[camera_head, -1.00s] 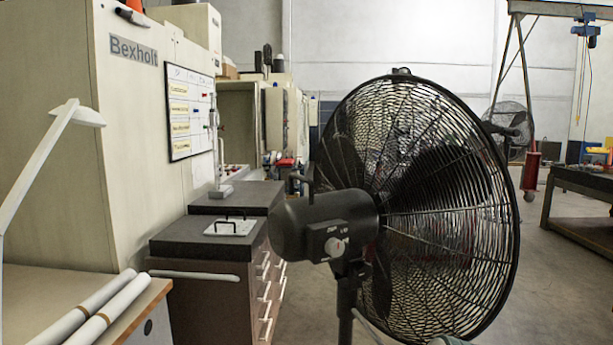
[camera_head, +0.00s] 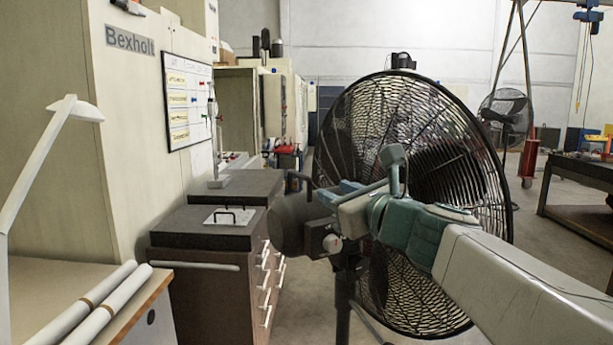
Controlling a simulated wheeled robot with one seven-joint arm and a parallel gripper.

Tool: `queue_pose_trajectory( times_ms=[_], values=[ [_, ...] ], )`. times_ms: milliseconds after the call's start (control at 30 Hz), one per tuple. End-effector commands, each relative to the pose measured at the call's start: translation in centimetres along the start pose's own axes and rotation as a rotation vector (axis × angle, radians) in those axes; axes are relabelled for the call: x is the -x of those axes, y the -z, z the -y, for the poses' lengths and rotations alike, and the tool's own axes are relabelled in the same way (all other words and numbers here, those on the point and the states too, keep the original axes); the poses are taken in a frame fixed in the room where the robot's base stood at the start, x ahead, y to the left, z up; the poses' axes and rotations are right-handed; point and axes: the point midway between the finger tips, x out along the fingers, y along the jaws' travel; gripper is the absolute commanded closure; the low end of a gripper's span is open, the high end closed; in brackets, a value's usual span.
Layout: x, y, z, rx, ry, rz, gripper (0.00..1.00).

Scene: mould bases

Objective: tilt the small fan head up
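A black fan with a round wire cage (camera_head: 345,125) stands in front of me on a post. Its motor housing (camera_head: 288,228) faces me and carries a pale knob (camera_head: 332,243) and a black loop handle (camera_head: 293,180). My arm comes in from the lower right across the cage. My gripper (camera_head: 325,200) is at the housing, just right of the handle. Its fingertips are hard to make out against the black housing, so I cannot tell whether it touches or grips the handle. A second black fan (camera_head: 505,115) stands far back at the right.
Dark-topped drawer cabinets (camera_head: 200,262) stand left of the fan, beside a tall cream cabinet (camera_head: 130,150). A desk (camera_head: 120,335) with rolled paper (camera_head: 95,305) and a lamp (camera_head: 75,108) is at near left. A dark bench (camera_head: 580,200) stands at right. Floor beyond the fan is open.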

Motion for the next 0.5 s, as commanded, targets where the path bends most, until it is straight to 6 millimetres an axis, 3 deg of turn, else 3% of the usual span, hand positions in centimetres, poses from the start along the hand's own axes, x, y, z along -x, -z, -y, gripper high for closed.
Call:
queue_pose_trajectory(
  times_ms=[500],
  values=[
    [-8.4, 0.1, 0.0, 0.000, -0.002, -0.003, 0.67]
  ],
)
